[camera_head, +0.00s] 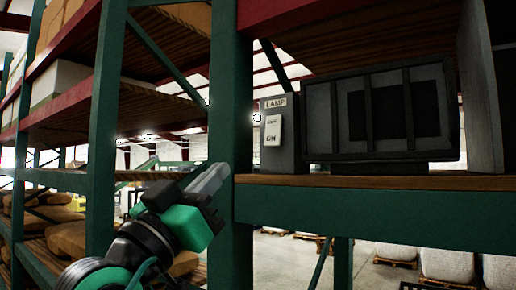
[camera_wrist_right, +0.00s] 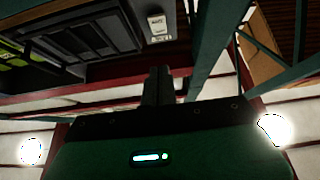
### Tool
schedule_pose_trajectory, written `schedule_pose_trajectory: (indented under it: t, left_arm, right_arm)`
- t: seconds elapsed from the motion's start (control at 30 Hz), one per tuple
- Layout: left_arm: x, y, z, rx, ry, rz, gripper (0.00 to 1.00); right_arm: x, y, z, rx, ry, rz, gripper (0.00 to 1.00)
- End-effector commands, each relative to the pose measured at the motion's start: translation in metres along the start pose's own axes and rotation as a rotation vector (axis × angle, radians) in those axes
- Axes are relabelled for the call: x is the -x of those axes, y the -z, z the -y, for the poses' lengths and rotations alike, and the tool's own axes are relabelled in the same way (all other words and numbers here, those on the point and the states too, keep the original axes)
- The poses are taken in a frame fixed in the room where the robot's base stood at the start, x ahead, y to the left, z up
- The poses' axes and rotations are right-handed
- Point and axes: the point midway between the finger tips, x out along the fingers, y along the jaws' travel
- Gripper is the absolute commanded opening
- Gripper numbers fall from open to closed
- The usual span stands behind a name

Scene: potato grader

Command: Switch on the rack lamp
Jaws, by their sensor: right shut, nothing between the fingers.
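A grey switch box (camera_head: 281,135) labelled LAMP stands on the rack shelf. Its white rocker switch (camera_head: 273,130) has small print at the top and ON at the bottom; I cannot tell which side is pressed. The rocker also shows in the right wrist view (camera_wrist_right: 157,27). A dark grey barred unit (camera_head: 432,110) beside the box shows no light. My right gripper (camera_head: 218,172) is shut and empty, left of and below the switch, in front of the green upright and apart from the switch. Its shut fingers (camera_wrist_right: 157,85) point toward the shelf. My left gripper is not in view.
A green rack upright (camera_head: 230,90) stands between my right gripper's side and the switch box. The shelf's green front beam (camera_head: 400,213) runs below the switch. A grey side panel (camera_head: 481,90) stands at the right. Racks with sacks (camera_head: 70,238) are at the left.

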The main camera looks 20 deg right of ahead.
Motion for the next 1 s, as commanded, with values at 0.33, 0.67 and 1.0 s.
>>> schedule_pose_trajectory:
  t: [0.33,0.67,1.0]
  left_arm:
    - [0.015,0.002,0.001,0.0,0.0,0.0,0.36]
    - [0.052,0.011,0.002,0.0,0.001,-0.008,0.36]
    - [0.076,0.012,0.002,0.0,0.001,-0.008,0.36]
  right_arm:
    - [-0.023,0.003,0.001,0.003,-0.001,-0.001,0.0]
    - [-0.089,0.004,0.001,0.006,-0.001,-0.002,0.0]
    - [-0.124,-0.021,0.001,0.006,0.001,0.001,0.0]
